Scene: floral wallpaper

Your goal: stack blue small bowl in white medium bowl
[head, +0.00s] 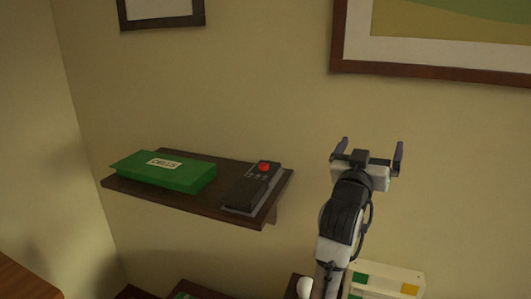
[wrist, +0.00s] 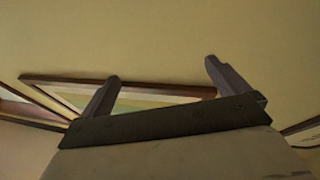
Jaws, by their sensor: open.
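My gripper (head: 369,151) is raised in front of the wall in the head view, right of the wall shelf. Its two fingers are spread wide with nothing between them. In the wrist view my gripper (wrist: 162,72) is also open and empty, with the wall and a picture frame behind it. No blue small bowl and no white medium bowl can be made out in either view.
A dark wall shelf (head: 225,212) holds a green box (head: 165,172) and a dark device with a red button (head: 251,186). A framed picture (head: 430,70) hangs upper right. A pale box with coloured squares (head: 387,280) is low at right.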

